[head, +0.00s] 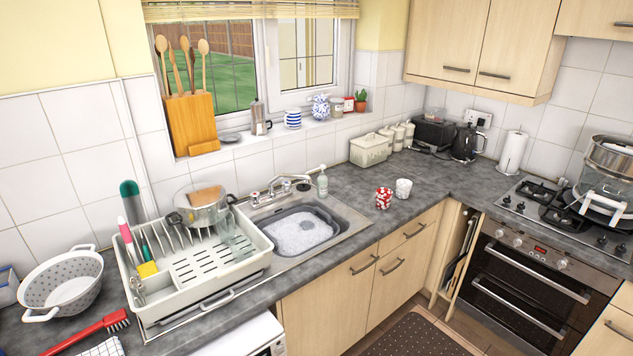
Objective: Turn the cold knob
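A silver mixer tap (277,185) stands behind the sink (342,226), against the tiled wall. It has a left knob (255,198) and a right knob (303,185). Both are small here, and I cannot see any mark telling which is cold. A dark object sits close by the right knob. A grey basin (326,217) with white suds (300,235) sits in the sink, below the spout. Neither of my grippers is in the head view.
A cream dish rack (190,302) with a pot (203,213) and utensils stands left of the sink. A clear soap bottle (322,184) stands right of the tap. Red (383,198) and white (403,188) cups stand farther right. The counter's front right stretch is clear.

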